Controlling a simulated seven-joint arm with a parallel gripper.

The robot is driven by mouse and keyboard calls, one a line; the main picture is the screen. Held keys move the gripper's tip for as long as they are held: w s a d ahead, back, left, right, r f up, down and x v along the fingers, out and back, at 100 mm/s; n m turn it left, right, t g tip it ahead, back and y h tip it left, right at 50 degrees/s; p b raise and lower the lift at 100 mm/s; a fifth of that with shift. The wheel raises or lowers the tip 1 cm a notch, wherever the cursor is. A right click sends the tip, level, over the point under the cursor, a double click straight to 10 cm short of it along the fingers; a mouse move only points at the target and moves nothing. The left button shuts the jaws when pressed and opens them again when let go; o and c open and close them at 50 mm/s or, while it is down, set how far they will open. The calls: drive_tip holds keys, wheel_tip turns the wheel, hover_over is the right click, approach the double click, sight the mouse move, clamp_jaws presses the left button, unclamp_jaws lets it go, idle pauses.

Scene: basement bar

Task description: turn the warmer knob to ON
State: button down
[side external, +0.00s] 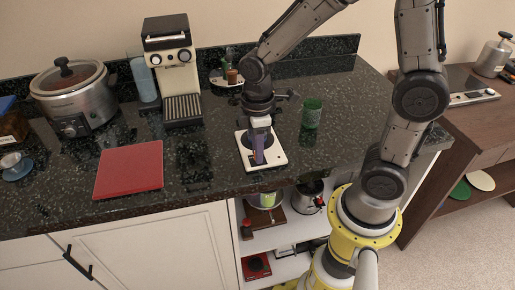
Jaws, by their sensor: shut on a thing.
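The warmer looks to be the flat white square unit (279,160) on the dark counter, near its front edge. Any ON marking is too small to read.
A green cup (312,113) stands right of the warmer. A red board (129,169) lies to the left. Open shelves (285,238) hold items below the counter.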

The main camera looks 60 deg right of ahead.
drive_tip(key=shift+m, duration=0.3)
drive_tip(key=m, duration=1.7)
idle(0.4)
drive_tip(key=c, duration=0.7)
unclamp_jaws()
drive_tip(key=shift+c, duration=0.2)
